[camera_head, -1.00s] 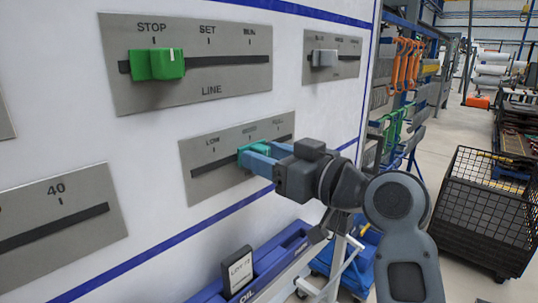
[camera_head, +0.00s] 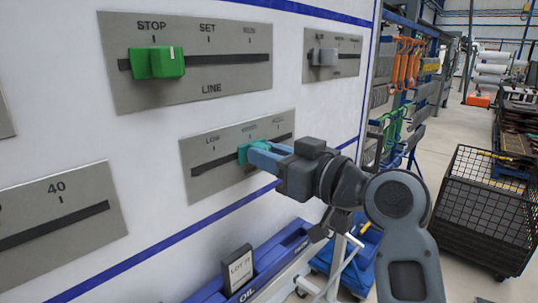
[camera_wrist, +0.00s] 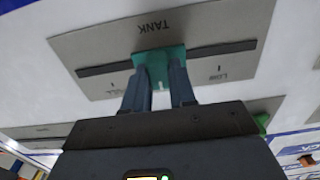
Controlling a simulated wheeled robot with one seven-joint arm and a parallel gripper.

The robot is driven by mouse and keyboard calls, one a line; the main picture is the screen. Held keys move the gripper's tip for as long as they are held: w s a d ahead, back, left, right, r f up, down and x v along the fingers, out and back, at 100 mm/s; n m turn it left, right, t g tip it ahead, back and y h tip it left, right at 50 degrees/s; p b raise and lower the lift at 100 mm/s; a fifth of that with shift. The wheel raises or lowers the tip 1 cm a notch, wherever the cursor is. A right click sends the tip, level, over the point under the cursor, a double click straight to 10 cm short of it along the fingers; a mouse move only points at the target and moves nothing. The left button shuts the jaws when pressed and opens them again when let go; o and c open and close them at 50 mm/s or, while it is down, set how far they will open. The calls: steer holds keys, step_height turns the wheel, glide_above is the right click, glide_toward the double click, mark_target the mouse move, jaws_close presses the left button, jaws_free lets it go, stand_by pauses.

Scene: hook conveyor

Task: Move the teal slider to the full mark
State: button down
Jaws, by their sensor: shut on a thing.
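The teal slider (camera_head: 243,154) sits in the slot of a grey plate (camera_head: 205,182) on the white panel, near the middle mark. The plate reads LOW at the left end and FULL at the right end. The slider shows in the wrist view (camera_wrist: 158,60) too, where the plate is upside down with TANK above, LOW at right and the full end at left. My gripper (camera_head: 256,157) is shut on the slider, one finger on each side of it. The fingers (camera_wrist: 159,80) hide part of the slider and slot.
A green slider (camera_head: 157,63) on the LINE plate is above, at STOP. A grey slider (camera_head: 324,57) is at upper right. A blue tray (camera_head: 268,262) with a lot card (camera_head: 238,270) is below. A black mesh cart (camera_head: 487,205) stands at right.

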steer(key=w+d+b, duration=0.1)
steer(key=w, duration=0.1)
steer(key=w+d+b, duration=0.1)
steer(key=w+d, duration=0.1)
steer(key=w+d+b, duration=0.1)
steer(key=w, duration=0.1)
steer(key=shift+d+b, duration=0.25)
steer(key=shift+b, duration=0.1)
steer(key=shift+w+d+r, duration=0.1)
steer(key=shift+d, duration=0.05)
steer(key=c, duration=0.9)
jaws_free()
steer(key=shift+b+v, duration=0.55)
steer(key=shift+v, duration=3.3)
